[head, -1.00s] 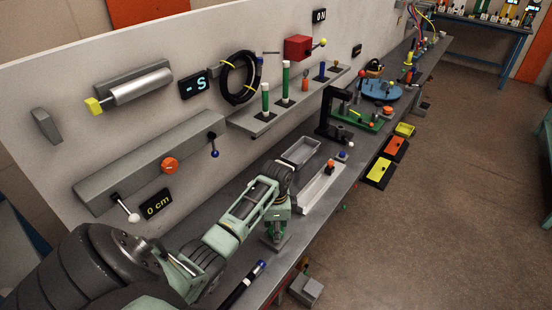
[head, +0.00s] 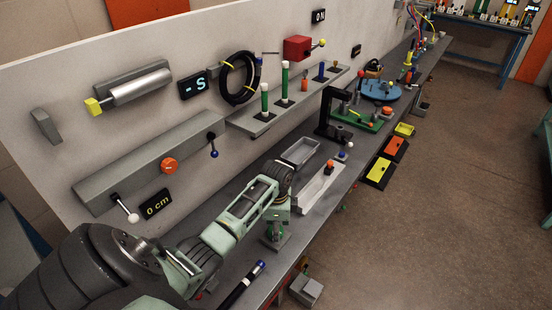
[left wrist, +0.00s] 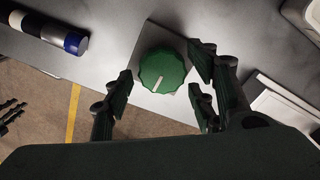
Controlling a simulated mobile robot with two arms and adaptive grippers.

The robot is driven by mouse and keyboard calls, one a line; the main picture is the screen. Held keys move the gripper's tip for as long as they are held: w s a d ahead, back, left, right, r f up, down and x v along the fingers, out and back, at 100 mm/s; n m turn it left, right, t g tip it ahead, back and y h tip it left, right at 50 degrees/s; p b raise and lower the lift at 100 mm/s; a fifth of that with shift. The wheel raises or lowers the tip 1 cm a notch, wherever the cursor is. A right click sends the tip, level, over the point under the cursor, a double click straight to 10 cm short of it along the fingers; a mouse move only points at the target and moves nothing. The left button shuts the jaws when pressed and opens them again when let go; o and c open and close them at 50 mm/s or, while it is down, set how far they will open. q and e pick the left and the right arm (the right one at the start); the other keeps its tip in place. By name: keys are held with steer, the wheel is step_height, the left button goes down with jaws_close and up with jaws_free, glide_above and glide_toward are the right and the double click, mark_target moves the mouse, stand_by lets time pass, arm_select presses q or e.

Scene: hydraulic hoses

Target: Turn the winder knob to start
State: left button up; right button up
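The winder knob (left wrist: 162,71) is round, green and ridged, with a white line across its top, on a square grey plate (left wrist: 150,32) at the bench edge. In the left wrist view it lies between the fingers of my left gripper (left wrist: 160,78). The gripper is open: one finger is at the knob's left and two are at its right, with small gaps visible. In the head view my left arm reaches down over the knob's plate (head: 270,246), and the wrist mostly hides the knob. Dark finger-like shapes at the left wrist view's left edge may be my right gripper (left wrist: 10,117).
A black hose with a blue end (head: 243,283) lies near the bench's front edge, left of the knob. A long pale tray (head: 321,188) and a grey tray (head: 301,151) lie beyond the wrist. The display (head: 157,204) reads 0 cm.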

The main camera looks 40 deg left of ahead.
arm_select(q)
steer(key=shift+a, duration=0.1)
step_height(320, 180, up, 12)
stand_by(0.6)
steer(key=shift+f, duration=0.1)
stand_by(0.4)
